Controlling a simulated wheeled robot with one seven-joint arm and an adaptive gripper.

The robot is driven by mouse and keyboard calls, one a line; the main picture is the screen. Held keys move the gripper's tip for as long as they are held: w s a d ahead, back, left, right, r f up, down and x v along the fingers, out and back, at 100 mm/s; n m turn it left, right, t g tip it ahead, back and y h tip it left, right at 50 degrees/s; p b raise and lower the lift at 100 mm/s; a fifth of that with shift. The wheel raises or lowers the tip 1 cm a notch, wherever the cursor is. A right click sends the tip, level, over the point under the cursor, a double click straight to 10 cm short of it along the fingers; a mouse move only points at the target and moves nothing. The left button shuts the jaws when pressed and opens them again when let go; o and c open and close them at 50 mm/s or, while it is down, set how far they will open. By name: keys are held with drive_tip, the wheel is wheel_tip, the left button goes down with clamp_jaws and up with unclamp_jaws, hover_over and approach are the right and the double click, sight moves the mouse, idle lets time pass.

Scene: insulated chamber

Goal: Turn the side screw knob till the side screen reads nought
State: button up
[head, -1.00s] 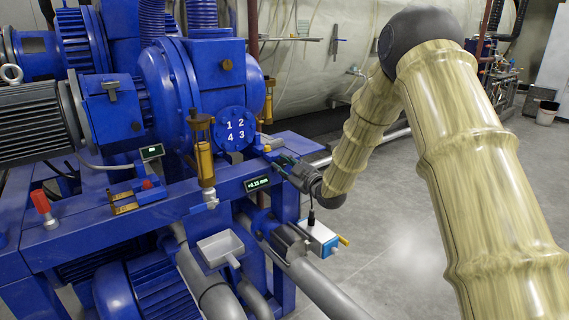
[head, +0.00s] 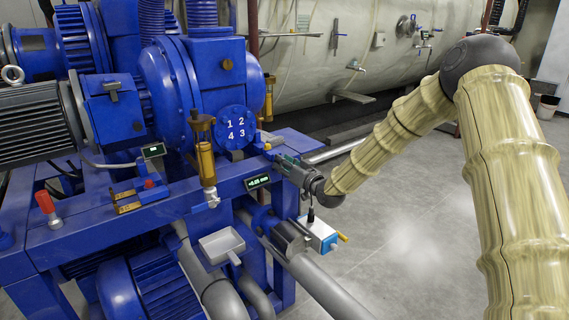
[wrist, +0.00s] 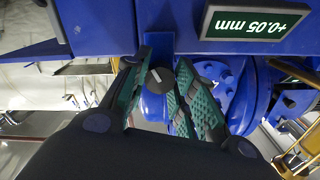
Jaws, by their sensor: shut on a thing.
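The side screen (head: 257,182) is on the blue frame's front beam. It also shows in the wrist view (wrist: 257,24), upside down, and reads +0.05 mm. The side screw knob (wrist: 160,79) is a small dark round knob with a pale line across its face. My gripper (wrist: 164,72) is shut on the knob, with green ribbed fingers on either side of it. In the head view my gripper (head: 283,163) is at the beam's right end, just right of the screen, and hides the knob.
A second small screen (head: 153,151) sits further left, its reading too small to tell. A brass cylinder (head: 207,160) stands left of the side screen. A white and blue box (head: 318,236) is below my gripper. The floor (head: 420,220) to the right is clear.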

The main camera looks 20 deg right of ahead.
drive_tip(key=m, duration=0.5)
drive_tip(key=shift+d, duration=0.1)
idle(0.4)
drive_tip(key=o, duration=1)
drive_tip(key=shift+d, duration=0.1)
drive_tip(key=shift+o, duration=0.2)
drive_tip(key=v, duration=1.2)
